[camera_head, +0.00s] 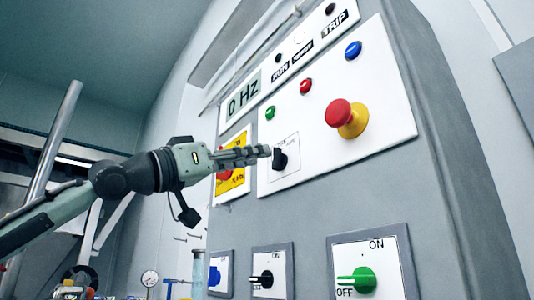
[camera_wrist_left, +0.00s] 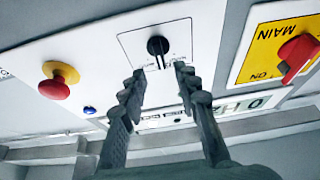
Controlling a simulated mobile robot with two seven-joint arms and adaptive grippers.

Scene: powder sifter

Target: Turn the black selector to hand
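The black selector (camera_head: 279,160) sits on a small labelled plate at the lower left of the white control panel (camera_head: 375,95). In the left wrist view, the selector (camera_wrist_left: 158,46) is a round black knob with a narrow part pointing down the picture. Its small label lettering is too blurred to read. My left gripper (camera_head: 266,151) reaches in from the left, with its fingertips close to the selector. In the left wrist view, its two fingers (camera_wrist_left: 158,76) are apart, one on each side below the knob, with nothing between them. My right gripper is not in view.
A yellow and red emergency button (camera_head: 340,113) sticks out right of the selector. The yellow MAIN switch plate (camera_head: 240,183) with its red handle (camera_wrist_left: 296,58) is close beside my left gripper. Green, red and blue buttons sit above; a green switch (camera_head: 364,280) is below.

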